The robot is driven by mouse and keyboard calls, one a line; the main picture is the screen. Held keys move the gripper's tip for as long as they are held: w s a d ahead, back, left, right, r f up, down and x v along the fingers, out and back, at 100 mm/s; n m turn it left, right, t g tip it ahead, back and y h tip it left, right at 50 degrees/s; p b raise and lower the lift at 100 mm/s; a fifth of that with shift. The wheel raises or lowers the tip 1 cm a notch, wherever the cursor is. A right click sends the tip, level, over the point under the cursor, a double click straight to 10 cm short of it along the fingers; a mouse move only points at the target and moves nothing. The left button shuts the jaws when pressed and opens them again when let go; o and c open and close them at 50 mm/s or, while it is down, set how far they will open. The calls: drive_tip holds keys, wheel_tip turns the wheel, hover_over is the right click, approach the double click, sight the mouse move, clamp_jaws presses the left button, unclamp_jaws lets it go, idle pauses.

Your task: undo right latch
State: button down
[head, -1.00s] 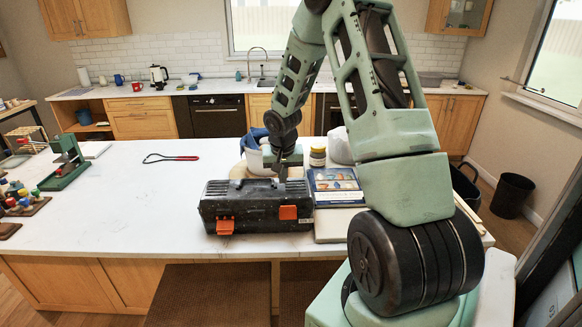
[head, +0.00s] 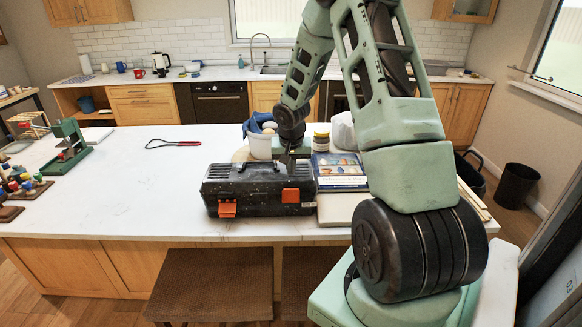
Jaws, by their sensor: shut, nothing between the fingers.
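A black toolbox (head: 258,187) stands on the white island counter, near its front edge. Its front carries two orange latches. The right latch (head: 290,196) lies against the upper front face near the right end. The left latch (head: 227,208) sits lower and appears to hang down or stand out from the front. My gripper (head: 290,163) is above and behind the toolbox's right half, pointing down. Its fingers are small and dark in the head view, shut with nothing between them. They are apart from the right latch. Whether they touch the lid cannot be told.
Books (head: 339,172) lie close to the toolbox's right side. Behind stand a white bucket (head: 260,146) and a jar with a dark lid (head: 321,138). A red-handled loop tool (head: 174,143) lies farther left.

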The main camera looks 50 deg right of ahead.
drive_tip(key=shift+f+b, duration=2.1)
drive_tip(key=shift+f, duration=0.6)
drive_tip(key=shift+s+a+b, duration=1.05)
drive_tip(key=shift+a+b, duration=0.2)
drive_tip(key=shift+b, duration=0.05)
drive_tip(key=p, duration=0.4)
approach(291, 190)
drive_tip(key=s+a+f, duration=0.1)
drive_tip(key=s+a, duration=0.2)
drive_tip(key=shift+w+f, duration=0.15)
drive_tip(key=shift+w, duration=0.05)
